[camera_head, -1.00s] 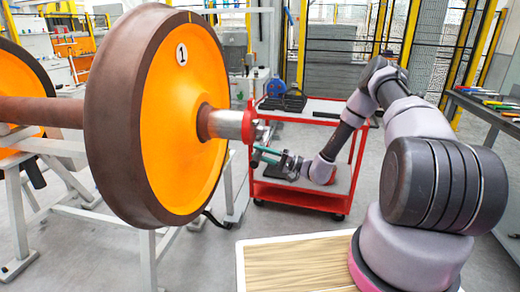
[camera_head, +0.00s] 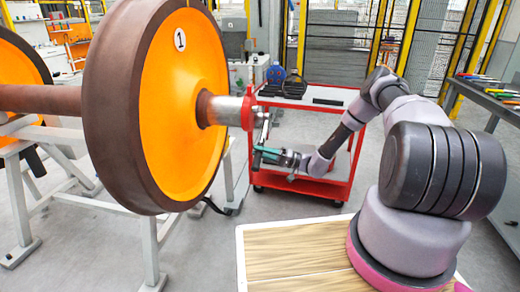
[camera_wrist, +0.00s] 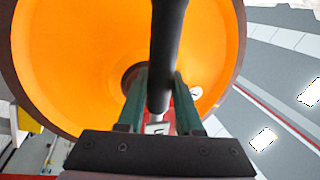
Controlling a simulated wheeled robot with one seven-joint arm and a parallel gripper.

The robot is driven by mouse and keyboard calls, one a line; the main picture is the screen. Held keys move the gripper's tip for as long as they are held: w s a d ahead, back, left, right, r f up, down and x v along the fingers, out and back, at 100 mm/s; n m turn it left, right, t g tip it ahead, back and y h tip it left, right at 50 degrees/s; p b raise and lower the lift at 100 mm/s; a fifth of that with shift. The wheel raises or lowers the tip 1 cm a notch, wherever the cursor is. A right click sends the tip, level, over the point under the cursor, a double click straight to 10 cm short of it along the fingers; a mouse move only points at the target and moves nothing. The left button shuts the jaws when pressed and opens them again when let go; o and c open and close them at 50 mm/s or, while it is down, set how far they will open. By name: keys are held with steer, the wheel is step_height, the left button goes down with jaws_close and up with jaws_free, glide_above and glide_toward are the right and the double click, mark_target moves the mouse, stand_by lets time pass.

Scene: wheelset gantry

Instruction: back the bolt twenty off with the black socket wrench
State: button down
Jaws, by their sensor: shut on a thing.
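My gripper (camera_head: 260,156) has green fingers and is beside the axle end of the wheelset. In the wrist view, my gripper (camera_wrist: 160,88) is shut on a black bar, the handle of the black socket wrench (camera_wrist: 166,45). In the head view the wrench (camera_head: 265,133) shows as a thin, roughly upright shape close to the red axle-end cap (camera_head: 248,112). Whether its socket touches a bolt cannot be told. The orange wheel (camera_head: 175,125) carries a label 1. Bolt twenty cannot be made out; the individual bolts are too small or hidden.
A red cart (camera_head: 325,190) stands behind my arm, with a dark tray and a blue item on top. A white stand (camera_head: 150,245) bears the wheelset. A tool table (camera_head: 490,98) is at the right. Grey floor lies open between stand and cart.

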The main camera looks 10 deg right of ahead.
steer(key=f+n, duration=0.1)
steer(key=w+f+n, duration=0.1)
steer(key=w+f+n+g, duration=0.1)
steer(key=shift+d+f, duration=0.3)
stand_by(0.3)
steer(key=r+m, duration=0.1)
steer(key=s+r+m, duration=0.1)
steer(key=s+r+m+t, duration=0.1)
steer(key=shift+a+r, duration=0.35)
steer(key=shift+r, duration=0.05)
steer(key=r+m, duration=0.1)
steer(key=r, duration=0.1)
steer(key=s+r+m+t, duration=0.1)
steer(key=r+m, duration=0.1)
steer(key=shift+s+a, duration=0.1)
steer(key=shift+a, duration=0.05)
